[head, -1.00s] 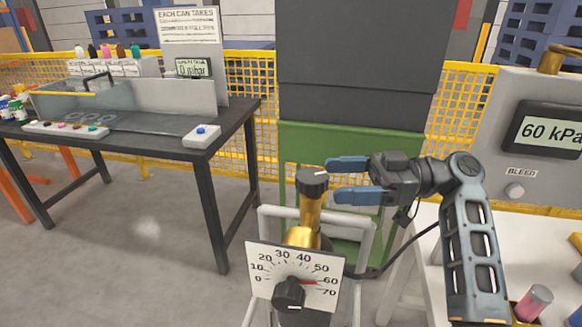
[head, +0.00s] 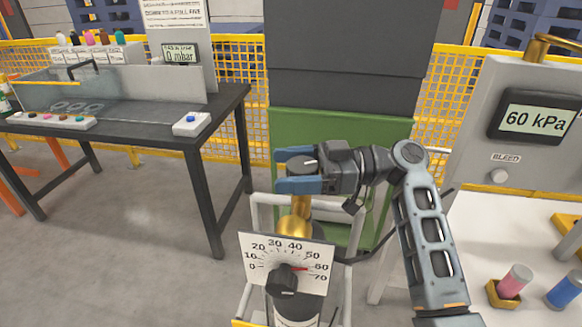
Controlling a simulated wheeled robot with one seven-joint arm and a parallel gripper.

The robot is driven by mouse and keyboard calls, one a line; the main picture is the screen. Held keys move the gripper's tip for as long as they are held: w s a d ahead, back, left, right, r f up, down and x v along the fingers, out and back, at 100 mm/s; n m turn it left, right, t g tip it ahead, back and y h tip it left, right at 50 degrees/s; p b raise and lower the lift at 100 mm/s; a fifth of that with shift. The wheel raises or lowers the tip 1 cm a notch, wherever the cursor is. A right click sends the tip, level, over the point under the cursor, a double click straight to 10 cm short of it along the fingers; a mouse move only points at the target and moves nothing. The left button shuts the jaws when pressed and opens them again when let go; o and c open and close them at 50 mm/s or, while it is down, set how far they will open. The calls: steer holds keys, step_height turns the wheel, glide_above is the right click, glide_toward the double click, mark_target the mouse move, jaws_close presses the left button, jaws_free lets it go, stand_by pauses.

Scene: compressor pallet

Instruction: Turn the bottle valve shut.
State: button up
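A white tick shows on the knob's top. My gripper (head: 294,170) comes from the right with its two blue fingers on either side of the knob, one behind and one in front. The fingers stand apart; whether they touch the knob I cannot tell. The front finger hides the knob's lower part. Below, a dial plate (head: 262,255) marked 0 to 70 has a red pointer near 60 and a black knob (head: 284,278) at its centre.
A pink cylinder (head: 514,281) and a blue one (head: 566,289) stand on the white table (head: 480,240). A dark bench (head: 130,125) is at left. A green cabinet (head: 400,130) stands behind.

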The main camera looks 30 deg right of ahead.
steer(key=c, duration=0.9)
steer(key=shift+o, duration=0.2)
